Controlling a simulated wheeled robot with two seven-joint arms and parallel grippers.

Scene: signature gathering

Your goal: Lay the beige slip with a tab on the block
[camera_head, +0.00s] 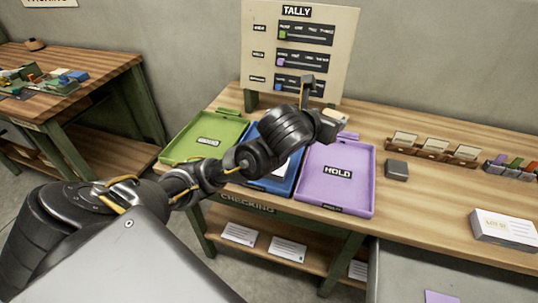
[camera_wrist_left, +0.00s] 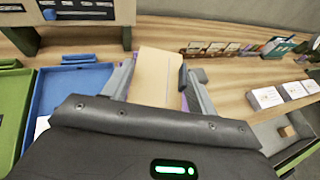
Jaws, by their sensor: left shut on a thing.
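My left gripper (camera_head: 338,118) is above the table, over the far part of the blue and purple trays. In the left wrist view, my left gripper (camera_wrist_left: 155,85) is shut on the beige slip (camera_wrist_left: 153,74), which sticks out forward from the fingers. A small part of the slip (camera_head: 334,116) shows at the fingertips in the head view. Its tab cannot be made out. The dark grey block (camera_head: 397,169) sits on the table to the right of the purple tray, apart from the slip. My right gripper is not in view.
Green (camera_head: 208,138), blue (camera_head: 262,184) and purple HOLD (camera_head: 337,171) trays lie in a row. Small card holders (camera_head: 432,150) stand behind the block. A white card stack (camera_head: 503,228) is at right. A TALLY board (camera_head: 297,50) stands at the back. Table around the block is clear.

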